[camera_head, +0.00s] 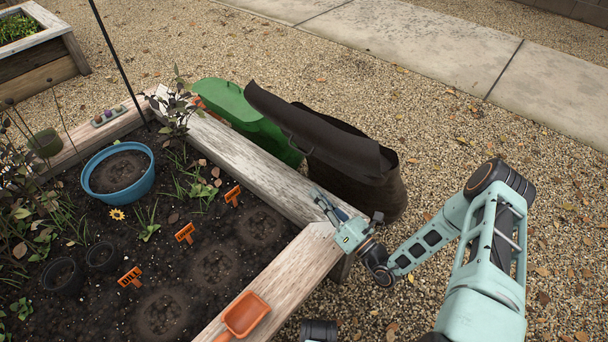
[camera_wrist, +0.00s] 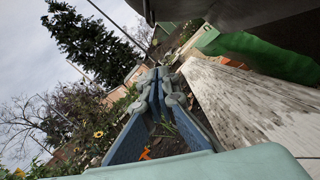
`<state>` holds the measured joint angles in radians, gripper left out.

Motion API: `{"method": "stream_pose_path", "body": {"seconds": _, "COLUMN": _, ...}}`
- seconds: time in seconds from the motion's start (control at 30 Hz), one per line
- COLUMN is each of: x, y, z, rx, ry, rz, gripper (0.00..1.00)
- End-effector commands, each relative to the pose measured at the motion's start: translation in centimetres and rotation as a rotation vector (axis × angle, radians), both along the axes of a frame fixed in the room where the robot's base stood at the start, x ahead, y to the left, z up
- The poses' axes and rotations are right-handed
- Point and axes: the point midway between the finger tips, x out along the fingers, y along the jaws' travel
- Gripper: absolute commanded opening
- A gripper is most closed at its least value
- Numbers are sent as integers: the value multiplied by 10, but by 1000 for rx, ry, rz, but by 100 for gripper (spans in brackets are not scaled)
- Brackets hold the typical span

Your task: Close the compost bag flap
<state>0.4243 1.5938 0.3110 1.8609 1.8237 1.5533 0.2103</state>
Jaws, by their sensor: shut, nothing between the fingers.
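The dark compost bag (camera_head: 385,192) stands on the gravel just outside the raised bed's corner. Its flap (camera_head: 318,132) is a dark panel sloping from the upper left down to the right across the near side of the bag's top, with its far-left end sticking out past the bag. My gripper (camera_head: 318,196) is shut and empty over the bed's wooden corner, in front of the bag and below the flap, apart from the flap. In the wrist view the closed fingertips (camera_wrist: 158,72) show at centre, and a dark grey surface, probably the bag, fills the top right.
A green container (camera_head: 240,108) lies beside the bag's left side. The wooden bed edge (camera_head: 250,172) runs under my gripper. An orange trowel (camera_head: 244,315) rests on the near edge. A blue pot (camera_head: 118,172) and orange markers stand in the soil. Gravel right of the bag is open.

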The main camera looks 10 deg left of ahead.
Motion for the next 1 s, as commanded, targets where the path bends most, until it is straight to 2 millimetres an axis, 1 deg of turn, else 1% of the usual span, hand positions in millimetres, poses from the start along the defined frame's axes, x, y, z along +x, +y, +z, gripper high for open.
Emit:
{"method": "stream_pose_path", "body": {"seconds": 0.17, "x": 17, "y": 25, "z": 5, "rx": -2, "ry": -3, "rz": 7, "gripper": 0}}
{"method": "stream_pose_path", "body": {"seconds": 0.47, "x": 57, "y": 76, "z": 18, "rx": -3, "ry": -5, "rz": 7, "gripper": 0}}
{"method": "stream_pose_path", "body": {"seconds": 0.5, "x": 60, "y": 70, "z": 25, "rx": -5, "ry": -5, "rz": 4, "gripper": 0}}
{"method": "stream_pose_path", "body": {"seconds": 0.7, "x": 69, "y": 64, "z": 43, "rx": -5, "ry": -3, "rz": 5, "gripper": 0}}
{"method": "stream_pose_path", "body": {"seconds": 0.8, "x": 72, "y": 62, "z": 49, "rx": -6, "ry": -3, "rz": 4, "gripper": 0}}
{"method": "stream_pose_path", "body": {"seconds": 1.0, "x": 74, "y": 60, "z": 53, "rx": -4, "ry": -2, "rz": 5, "gripper": 0}}
